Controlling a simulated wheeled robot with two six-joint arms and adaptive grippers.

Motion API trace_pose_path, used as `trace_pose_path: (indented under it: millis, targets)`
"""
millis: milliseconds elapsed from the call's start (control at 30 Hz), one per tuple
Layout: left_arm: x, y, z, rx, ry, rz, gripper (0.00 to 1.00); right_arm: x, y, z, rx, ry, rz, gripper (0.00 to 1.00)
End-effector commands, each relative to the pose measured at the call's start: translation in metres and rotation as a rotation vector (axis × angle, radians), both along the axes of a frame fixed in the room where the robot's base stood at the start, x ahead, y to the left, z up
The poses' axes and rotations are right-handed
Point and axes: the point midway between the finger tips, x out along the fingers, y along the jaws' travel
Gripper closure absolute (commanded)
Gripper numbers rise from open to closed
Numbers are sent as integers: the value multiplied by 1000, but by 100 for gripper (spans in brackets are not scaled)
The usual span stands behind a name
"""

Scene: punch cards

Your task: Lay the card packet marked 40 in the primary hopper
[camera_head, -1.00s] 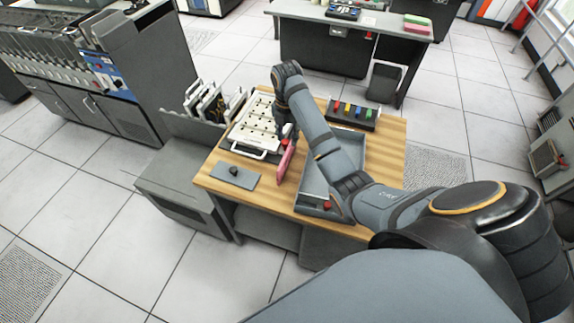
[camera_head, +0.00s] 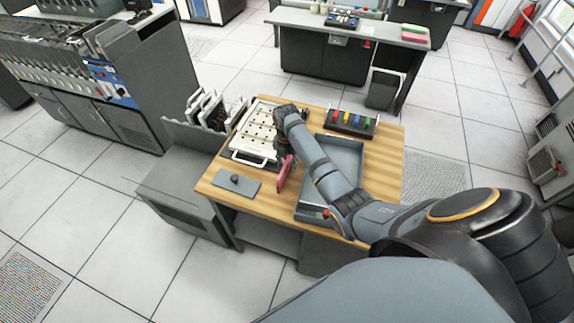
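My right gripper (camera_head: 285,157) hangs over the wooden table (camera_head: 275,203), fingers pointing down. It appears shut on a pink-red card packet (camera_head: 284,174), held upright on edge near the white-topped panel. The number on the packet is too small to read, and my arm partly hides the fingers. I cannot make out whether the packet touches the table. A large grey card machine (camera_head: 150,70) with a blue panel stands at the upper left; I cannot tell which part is the primary hopper. My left gripper is not in view.
On the table are a white-topped panel with a handle (camera_head: 257,130), a grey tray (camera_head: 345,155), a rack of coloured pieces (camera_head: 350,124) and a grey plate with a black knob (camera_head: 236,183). A grey cabinet (camera_head: 180,188) adjoins the table's left side. Open tiled floor surrounds them.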

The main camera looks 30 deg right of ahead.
Motion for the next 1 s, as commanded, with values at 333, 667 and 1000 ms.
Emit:
trace_pose_path:
  millis: [333, 667, 1000]
  targets:
    - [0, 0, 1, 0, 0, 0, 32, 0, 0, -11, -1, -1, 0, 67]
    - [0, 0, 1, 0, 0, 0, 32, 0, 0, -11, -1, -1, 0, 100]
    - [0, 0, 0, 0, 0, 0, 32, 0, 0, -10, 0, -1, 0, 100]
